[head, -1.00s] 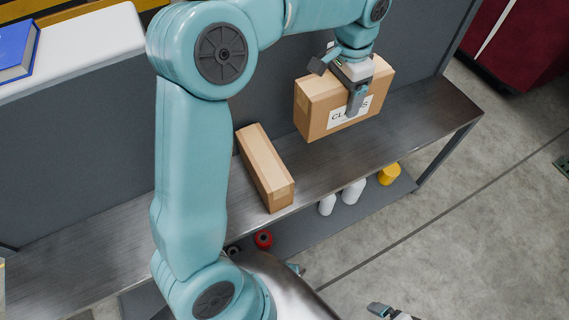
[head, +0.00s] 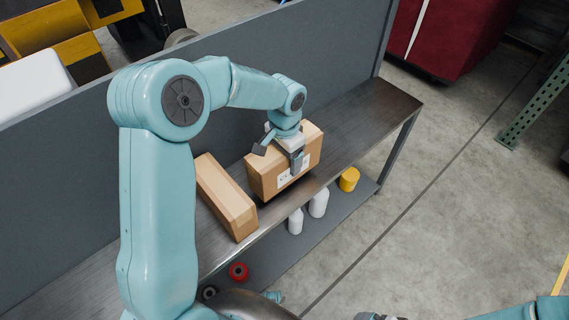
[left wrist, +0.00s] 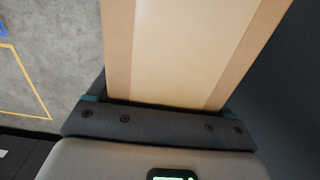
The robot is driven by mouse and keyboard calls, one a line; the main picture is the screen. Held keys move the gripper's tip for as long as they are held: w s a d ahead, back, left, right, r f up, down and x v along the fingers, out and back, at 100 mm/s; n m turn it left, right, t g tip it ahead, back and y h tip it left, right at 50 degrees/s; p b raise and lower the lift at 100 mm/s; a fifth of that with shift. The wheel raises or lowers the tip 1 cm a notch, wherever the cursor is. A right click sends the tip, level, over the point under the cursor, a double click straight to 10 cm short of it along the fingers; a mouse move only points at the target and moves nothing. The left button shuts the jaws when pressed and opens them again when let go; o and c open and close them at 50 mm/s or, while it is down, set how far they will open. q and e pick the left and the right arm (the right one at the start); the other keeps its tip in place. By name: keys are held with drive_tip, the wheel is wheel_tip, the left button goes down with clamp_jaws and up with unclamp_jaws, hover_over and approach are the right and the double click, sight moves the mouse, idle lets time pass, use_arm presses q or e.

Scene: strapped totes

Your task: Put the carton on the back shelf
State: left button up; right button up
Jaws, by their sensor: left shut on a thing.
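A brown carton with a white label (head: 296,174) is held by my left gripper (head: 280,156) from above, one finger on each side. My right gripper (head: 382,317) shows only in part at the bottom edge. No shelf is clearly identifiable as the back shelf.
A second, longer carton (head: 226,195) lies on the bench just left of the held one. A grey panel (head: 320,50) stands along the bench's back, with a white surface (head: 35,88) beyond it. White bottles (head: 318,203) and a yellow tub (head: 349,179) are below. The bench's right end is clear.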

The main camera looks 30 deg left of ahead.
use_arm(q)
drive_tip(key=f, duration=0.3)
drive_tip(key=shift+w, duration=0.2)
drive_tip(key=shift+s+r, duration=0.1)
drive_tip(key=shift+s, duration=0.05)
drive_tip(key=o, duration=1.8)
drive_tip(key=shift+f, duration=0.25)
drive_tip(key=shift+c, duration=0.2)
drive_tip(key=shift+r, duration=0.3)
wheel_tip(320, 180, up, 12)
drive_tip(key=shift+f+p, duration=0.1)
drive_tip(key=shift+p, duration=0.65)
